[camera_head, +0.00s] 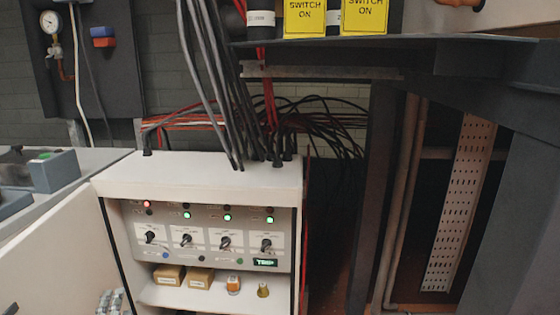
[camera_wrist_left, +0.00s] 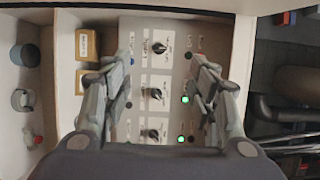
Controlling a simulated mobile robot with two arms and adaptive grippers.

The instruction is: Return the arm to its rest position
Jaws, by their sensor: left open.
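My left gripper (camera_wrist_left: 160,95) is open and empty in the left wrist view. Its two fingers are spread in front of the control panel (camera_wrist_left: 150,22), with black rotary switches (camera_wrist_left: 152,94) visible between them. I cannot tell how far the fingertips are from the panel. No gripper or arm shows clearly in the head view. There the white cabinet (camera_head: 215,178) stands open with its panel (camera_head: 190,218), several rotary switches, one red lamp (camera_head: 146,204) and green lamps (camera_head: 227,217). My right gripper is not in view.
The open cabinet door (camera_head: 55,245) sticks out at the left. Small boxes (camera_head: 168,274) and knobs (camera_head: 263,290) stand on the shelf below the panel. Black cables (camera_head: 215,90) rise from the cabinet top. A dark metal frame (camera_head: 375,190) stands at the right.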

